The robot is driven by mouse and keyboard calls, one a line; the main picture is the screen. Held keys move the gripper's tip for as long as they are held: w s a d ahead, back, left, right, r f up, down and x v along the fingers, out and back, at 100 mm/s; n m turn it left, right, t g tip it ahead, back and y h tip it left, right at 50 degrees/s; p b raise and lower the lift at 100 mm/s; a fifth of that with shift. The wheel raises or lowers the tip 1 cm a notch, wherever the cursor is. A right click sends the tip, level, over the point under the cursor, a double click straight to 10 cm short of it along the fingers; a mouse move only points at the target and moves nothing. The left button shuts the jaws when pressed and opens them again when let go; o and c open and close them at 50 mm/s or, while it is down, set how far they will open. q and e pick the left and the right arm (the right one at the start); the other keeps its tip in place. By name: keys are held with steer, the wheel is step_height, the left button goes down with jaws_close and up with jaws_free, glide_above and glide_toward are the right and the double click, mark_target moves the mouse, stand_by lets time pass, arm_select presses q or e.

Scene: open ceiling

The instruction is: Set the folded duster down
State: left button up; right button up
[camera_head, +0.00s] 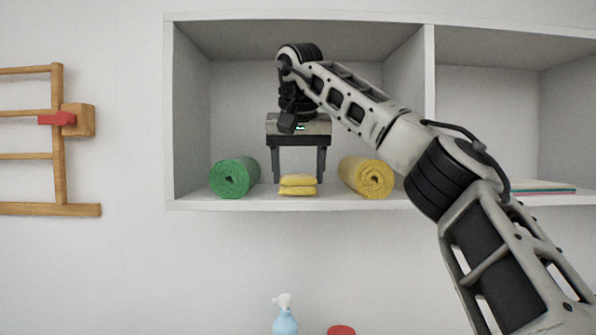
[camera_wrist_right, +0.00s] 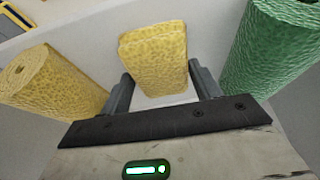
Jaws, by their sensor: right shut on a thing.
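The folded duster (camera_head: 298,185) is a small yellow stack of folded cloth at the shelf floor, between the two rolls. My right gripper (camera_head: 298,178) points down into the compartment and is shut on the duster, with one finger on each side. I cannot tell whether the duster touches the shelf floor or is just above it. In the right wrist view the duster (camera_wrist_right: 155,60) sits between the fingers. My left gripper is not in view.
A green roll (camera_head: 234,177) lies left of the duster and a yellow roll (camera_head: 367,177) lies right, with narrow gaps. The shelf (camera_head: 300,203) has a side wall and divider. A flat stack (camera_head: 540,187) is right. A spray bottle (camera_head: 285,320) and red object (camera_head: 341,330) are below.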

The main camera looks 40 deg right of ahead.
steer(key=shift+a+f, duration=0.1)
steer(key=shift+f, duration=0.05)
steer(key=o, duration=1)
steer(key=v, duration=1)
steer(key=shift+v, duration=1.1)
